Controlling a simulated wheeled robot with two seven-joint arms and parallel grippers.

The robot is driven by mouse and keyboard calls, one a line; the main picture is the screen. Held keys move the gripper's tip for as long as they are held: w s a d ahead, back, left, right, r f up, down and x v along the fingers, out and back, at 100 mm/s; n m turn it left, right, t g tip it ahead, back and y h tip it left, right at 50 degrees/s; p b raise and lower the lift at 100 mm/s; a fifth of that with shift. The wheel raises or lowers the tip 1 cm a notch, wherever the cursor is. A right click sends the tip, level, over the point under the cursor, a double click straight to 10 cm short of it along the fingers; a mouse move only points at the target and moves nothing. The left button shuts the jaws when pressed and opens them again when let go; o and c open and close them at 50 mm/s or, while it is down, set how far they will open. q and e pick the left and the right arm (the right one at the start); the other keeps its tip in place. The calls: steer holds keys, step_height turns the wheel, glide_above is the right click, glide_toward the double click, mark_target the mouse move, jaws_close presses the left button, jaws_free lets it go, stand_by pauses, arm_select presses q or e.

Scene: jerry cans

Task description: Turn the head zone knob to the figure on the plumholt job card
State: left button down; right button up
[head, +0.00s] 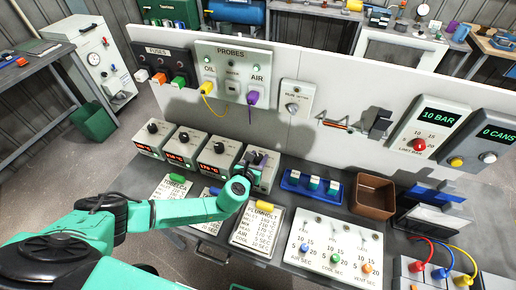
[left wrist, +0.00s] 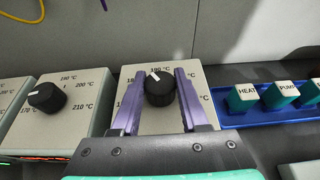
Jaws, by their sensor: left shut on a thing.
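My left gripper (head: 256,160) is at the rightmost of a row of zone boxes. In the left wrist view its two purple fingers (left wrist: 160,88) are shut on the black knob (left wrist: 159,90), one on each side. The knob's white mark points up and slightly left, near the 190 °C label and a little left of it. The box's (head: 266,180) own display is hidden by my gripper in the head view. The plumholt job card (head: 258,228) lies on the bench in front of the boxes; its figures are too small to read surely. My right gripper is not in view.
The neighbouring zone box (head: 219,152) has its own knob (left wrist: 46,97), close to the left finger. A blue tray (left wrist: 240,122) with HEAT and PUMP blocks lies to the right. A white panel (head: 330,75) rises behind. A brown bin (head: 375,196) stands further right.

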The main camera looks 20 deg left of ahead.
arm_select(q)
steer(key=n+y, duration=0.3)
steer(key=y, duration=0.1)
steer(key=shift+d+n, duration=0.1)
steer(key=shift+n, duration=0.3)
steer(key=n+g+y, duration=0.1)
steer(key=n+y, duration=0.1)
steer(key=y, duration=0.1)
steer(key=shift+w+n+g+b, duration=0.1)
steer(key=shift+n+g+b, duration=0.2)
steer(key=shift+n+b, duration=0.1)
steer(key=n+g+y+b, duration=0.2)
steer(key=n+y, duration=0.1)
steer(key=shift+f+y+b, duration=0.15)
steer(key=shift+y+b, duration=0.2)
steer(key=shift+y, duration=0.05)
steer(key=n+g+y+b, duration=0.1)
steer(key=n+g+b, duration=0.1)
steer(key=n, duration=0.1)
steer(key=shift+g+y+b, duration=0.4)
steer(key=shift+r+n+g+y+b, duration=0.25)
steer(key=shift+n+g+y+b, duration=0.05)
steer(key=shift+n+g+b, duration=0.1)
steer(key=shift+r, duration=0.1)
